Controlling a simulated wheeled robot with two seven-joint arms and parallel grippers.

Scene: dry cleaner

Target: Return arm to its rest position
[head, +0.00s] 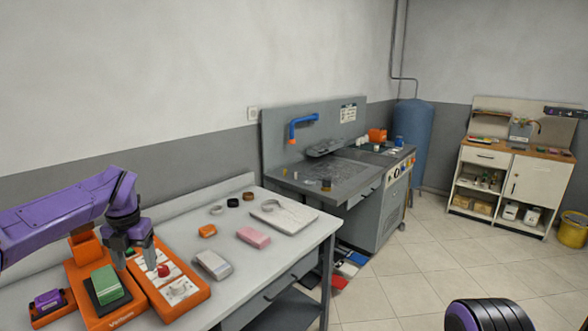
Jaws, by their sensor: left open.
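My left arm (65,215), purple with dark joints, comes in from the left over the white table. My left gripper (134,256) points down with its fingers apart. In the picture it overlaps the orange device with a green block (107,284) and the orange tray (183,290) holding a white panel with a red button. I cannot tell whether the fingertips touch either one. No object shows between the fingers. A dark ribbed part of my body (488,316) shows at the bottom right. My right gripper is out of view.
The white table (285,260) also holds a pink block (253,237), a grey block (213,264), a flat white pad (283,217) and small rings. A grey workstation (375,215) stands behind it. A cabinet (520,180) and yellow bucket (572,230) are at right.

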